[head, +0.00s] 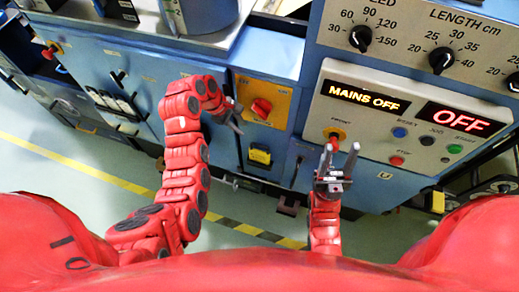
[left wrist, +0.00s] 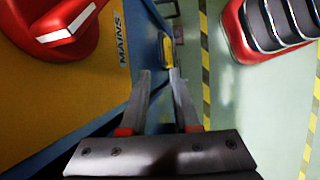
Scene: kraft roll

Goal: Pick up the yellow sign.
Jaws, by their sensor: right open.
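The yellow sign (head: 260,155) sits on the blue machine front, below the orange mains switch panel, in a dark holder. In the left wrist view the small yellow sign (left wrist: 168,53) shows beyond my fingertips, roughly in line with the gap between them. My left gripper (head: 232,118) is beside the switch panel, up and to the left of the sign. In its wrist view the left gripper (left wrist: 160,73) has its fingers apart with nothing between them. My right gripper (head: 339,152) is open and empty in front of the control panel's lower edge, to the right of the sign.
The orange panel (head: 271,88) with a red rotary switch (head: 262,108) is close to my left gripper; the switch also shows in the wrist view (left wrist: 60,28). A control panel (head: 365,122) reads MAINS OFF. Black-yellow tape (head: 238,227) marks the green floor.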

